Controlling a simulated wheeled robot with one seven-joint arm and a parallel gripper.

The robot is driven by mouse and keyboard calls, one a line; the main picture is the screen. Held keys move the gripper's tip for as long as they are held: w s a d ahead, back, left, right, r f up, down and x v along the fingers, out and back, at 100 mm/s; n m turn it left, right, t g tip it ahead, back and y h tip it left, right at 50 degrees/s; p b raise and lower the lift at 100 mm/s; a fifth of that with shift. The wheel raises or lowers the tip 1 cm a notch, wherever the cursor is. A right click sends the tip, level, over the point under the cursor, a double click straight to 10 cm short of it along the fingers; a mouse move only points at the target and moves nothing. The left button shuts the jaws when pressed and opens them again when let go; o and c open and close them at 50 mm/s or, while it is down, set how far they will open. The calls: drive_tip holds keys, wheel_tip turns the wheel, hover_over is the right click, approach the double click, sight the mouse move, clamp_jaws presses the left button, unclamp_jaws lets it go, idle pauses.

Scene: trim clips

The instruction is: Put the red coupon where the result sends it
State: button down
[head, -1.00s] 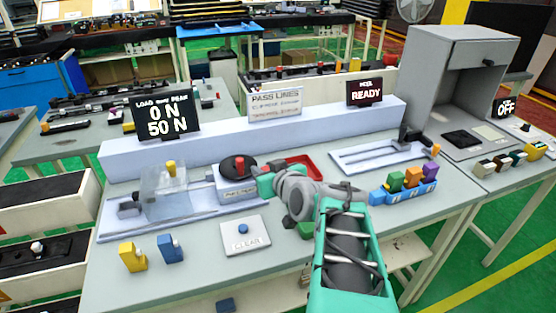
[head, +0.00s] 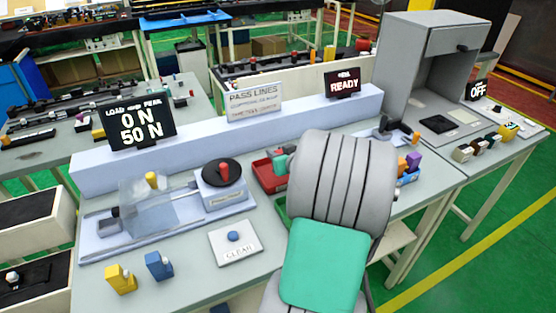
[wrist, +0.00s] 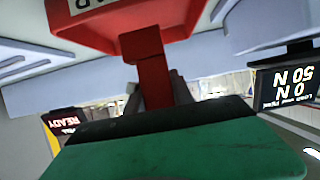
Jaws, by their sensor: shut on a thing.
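In the wrist view, my gripper (wrist: 155,97) is shut on the red coupon (wrist: 154,76), its grey fingers on either side of the narrow part. The coupon's wider end points toward a red tray (wrist: 112,22) with a partly visible label ending in "AP". The coupon overlaps the tray in this view; I cannot tell whether they touch. In the head view, the red tray (head: 262,178) is partly hidden behind my arm, and the coupon is hidden. The load display (head: 141,122) reads 0 N and peak 50 N. The pass lines sign (head: 254,102) is too small to read fully.
A test fixture with a clear cover (head: 148,208) and a red-knobbed unit (head: 222,185) stands left. The CLEAR button plate (head: 235,242), a yellow clip (head: 120,279) and a blue clip (head: 158,265) lie in front. A grey cabinet (head: 432,60) stands right. The peel display (head: 344,84) reads READY.

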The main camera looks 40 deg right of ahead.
drive_tip(key=f, duration=0.2)
drive_tip(key=f+p, duration=0.1)
drive_tip(key=shift+d+f, duration=0.25)
drive_tip(key=shift+f, duration=0.05)
drive_tip(key=shift+f+b, duration=0.2)
drive_tip(key=shift+b, duration=0.2)
drive_tip(key=c, duration=1.1)
unclamp_jaws()
drive_tip(key=shift+a+r, duration=0.1)
